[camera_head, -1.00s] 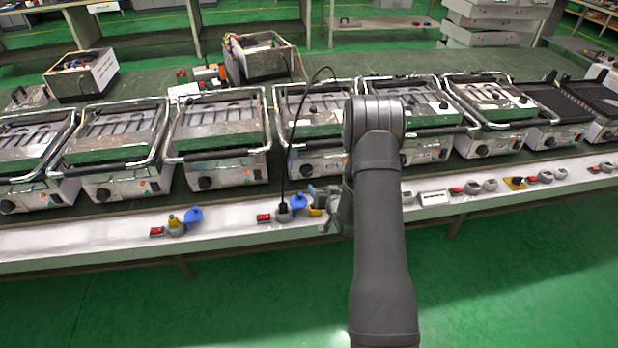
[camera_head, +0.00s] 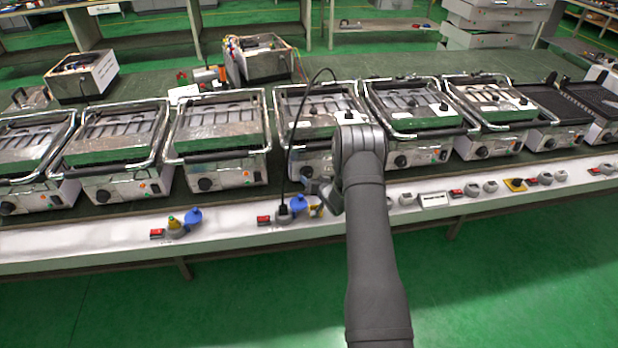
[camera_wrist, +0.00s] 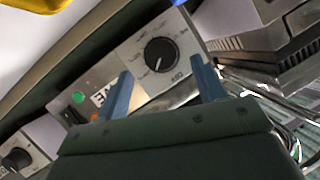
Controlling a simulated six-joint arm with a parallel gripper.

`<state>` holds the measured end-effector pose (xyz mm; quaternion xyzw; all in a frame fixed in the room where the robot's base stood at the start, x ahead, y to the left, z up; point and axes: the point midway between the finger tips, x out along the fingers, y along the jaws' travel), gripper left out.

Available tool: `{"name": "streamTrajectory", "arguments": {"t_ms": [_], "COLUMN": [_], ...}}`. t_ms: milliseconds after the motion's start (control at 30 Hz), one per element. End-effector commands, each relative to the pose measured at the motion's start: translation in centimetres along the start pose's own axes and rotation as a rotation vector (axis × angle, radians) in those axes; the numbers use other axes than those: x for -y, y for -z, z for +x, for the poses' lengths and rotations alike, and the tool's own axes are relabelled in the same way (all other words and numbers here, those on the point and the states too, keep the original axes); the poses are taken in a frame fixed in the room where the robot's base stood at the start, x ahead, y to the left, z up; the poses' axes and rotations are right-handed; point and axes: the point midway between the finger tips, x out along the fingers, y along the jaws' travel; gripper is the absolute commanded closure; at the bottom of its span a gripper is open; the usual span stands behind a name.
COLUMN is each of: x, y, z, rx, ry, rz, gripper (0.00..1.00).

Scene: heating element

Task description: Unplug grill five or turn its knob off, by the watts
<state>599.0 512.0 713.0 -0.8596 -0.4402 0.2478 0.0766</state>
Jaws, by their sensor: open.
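My gripper (camera_wrist: 160,72) is open, its two blue fingers pointing at a grill's front panel. A round black knob (camera_wrist: 161,54) with a white mark shows just beyond and between the fingertips; I see no contact. In the head view my gripper (camera_head: 320,193) is low before the grill with the cord (camera_head: 318,104), whose knob (camera_head: 306,172) shows. A black plug (camera_head: 283,209) with an upright black cord sits in a socket on the ledge.
More grills line the bench, left (camera_head: 220,125) and right (camera_head: 415,110). The white ledge (camera_head: 100,237) carries red switches (camera_head: 264,220), a blue cap (camera_head: 297,203) and several sockets. A second black knob (camera_wrist: 16,158) shows at lower left in the wrist view. The green floor in front is clear.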

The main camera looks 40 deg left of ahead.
Motion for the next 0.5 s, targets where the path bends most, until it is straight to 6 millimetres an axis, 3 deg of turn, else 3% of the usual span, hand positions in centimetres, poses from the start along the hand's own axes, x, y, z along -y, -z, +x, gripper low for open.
{"name": "streamTrajectory", "arguments": {"t_ms": [200, 500], "x": [0.0, 0.0], "y": [-0.1, 0.0], "z": [3.2, 4.9], "rx": [0.001, 0.000], "ry": [0.001, 0.000], "rz": [-0.002, -0.001], "gripper": [0.37, 0.37]}}
